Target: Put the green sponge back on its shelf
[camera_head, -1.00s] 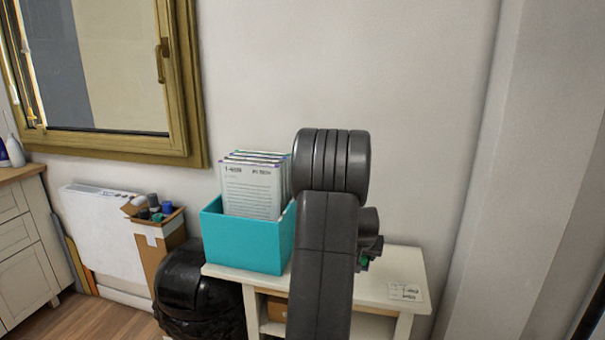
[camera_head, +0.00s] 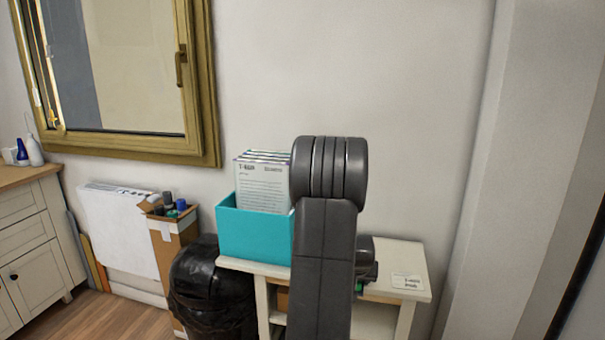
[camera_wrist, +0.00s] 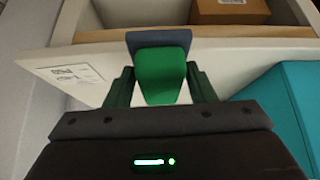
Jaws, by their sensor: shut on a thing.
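The green sponge (camera_wrist: 162,73) shows in the wrist view, clamped between the two fingers of my gripper (camera_wrist: 161,84). A dark blue-grey layer sits along its far side. In the head view my arm hides most of the gripper, and only a small bit of green (camera_head: 358,286) shows at its right edge. The cream shelf unit (camera_head: 411,258) stands against the wall. In the wrist view its pale top (camera_wrist: 55,62) lies below the gripper, and an open compartment shows beyond its edge. I cannot tell whether the sponge touches the unit.
A turquoise box (camera_head: 253,229) of cards stands on the unit's left part. A white label (camera_head: 408,282) lies on its right part. A brown box (camera_wrist: 230,11) sits in the compartment. A black bin bag (camera_head: 210,290) and a carton (camera_head: 172,250) stand to the left.

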